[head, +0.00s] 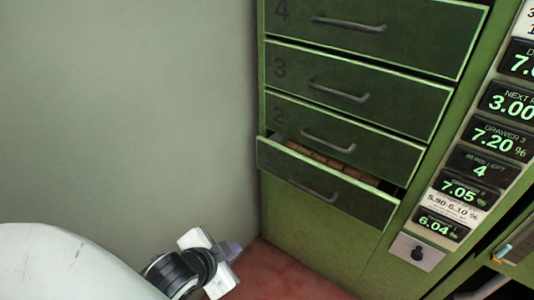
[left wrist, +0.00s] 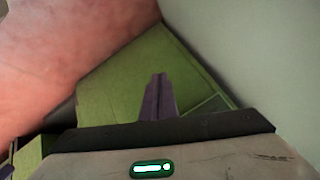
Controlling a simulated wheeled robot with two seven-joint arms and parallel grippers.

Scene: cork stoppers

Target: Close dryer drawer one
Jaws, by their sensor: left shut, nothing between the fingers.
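The green dryer cabinet in the head view has a column of drawers numbered 1 to 4. Drawer one (head: 318,184), the lowest, stands partly open, with brown corks (head: 335,164) showing behind its front panel. Its grey bar handle (head: 313,191) is on the front. Drawers two (head: 335,137), three (head: 350,94) and four (head: 365,30) look shut. My left gripper (head: 238,250) is low and to the left of drawer one, apart from it, with its fingers shut and empty. The shut fingers (left wrist: 157,98) also show in the left wrist view, in front of green cabinet panels (left wrist: 110,82). My right gripper is out of view.
A pale wall (head: 130,110) stands left of the cabinet, with free room before it. The floor (head: 290,275) is reddish. A panel of lit displays (head: 480,167) and a keyed lock plate (head: 414,251) are on the cabinet's right side.

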